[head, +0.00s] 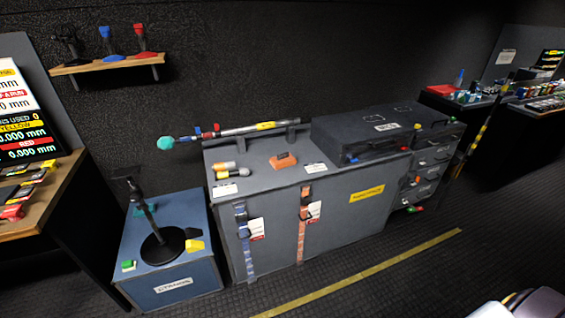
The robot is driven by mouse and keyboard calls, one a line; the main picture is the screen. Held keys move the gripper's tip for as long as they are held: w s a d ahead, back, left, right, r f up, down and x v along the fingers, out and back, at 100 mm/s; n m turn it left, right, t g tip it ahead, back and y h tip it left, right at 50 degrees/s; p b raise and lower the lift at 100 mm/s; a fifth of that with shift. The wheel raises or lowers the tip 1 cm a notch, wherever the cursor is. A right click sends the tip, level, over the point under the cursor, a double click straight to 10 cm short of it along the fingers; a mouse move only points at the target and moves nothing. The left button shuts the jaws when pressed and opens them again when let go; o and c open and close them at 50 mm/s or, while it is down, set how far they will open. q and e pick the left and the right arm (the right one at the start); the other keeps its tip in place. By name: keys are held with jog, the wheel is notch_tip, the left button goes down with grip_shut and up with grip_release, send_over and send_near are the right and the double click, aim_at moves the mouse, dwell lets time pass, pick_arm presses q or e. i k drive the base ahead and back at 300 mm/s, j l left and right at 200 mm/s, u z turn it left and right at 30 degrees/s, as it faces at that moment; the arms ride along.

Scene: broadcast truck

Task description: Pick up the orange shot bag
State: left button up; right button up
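A small orange bag (283,161) with a dark handle or strap on top lies on the grey cabinet top (265,182), left of its middle. It looks like the orange shot bag. Nothing is touching it from above. Neither of my grippers shows in the head view. A pale, rounded piece at the bottom right corner looks like part of my own body.
A dark case (360,135) stands right of the bag, with a long pole (245,128) behind. Small cylinders (229,170) lie to its left. A blue box (172,250) bearing a black stand (160,245) is at the cabinet's left. The floor in front is clear.

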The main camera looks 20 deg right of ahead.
aim_at(285, 160)
jog(key=i+j+z, duration=0.1)
jog(key=i+z, duration=0.25)
jog(key=i+j+z, duration=0.15)
jog(key=z, duration=0.2)
jog(key=i+j+z, duration=0.2)
jog(key=z, duration=0.15)
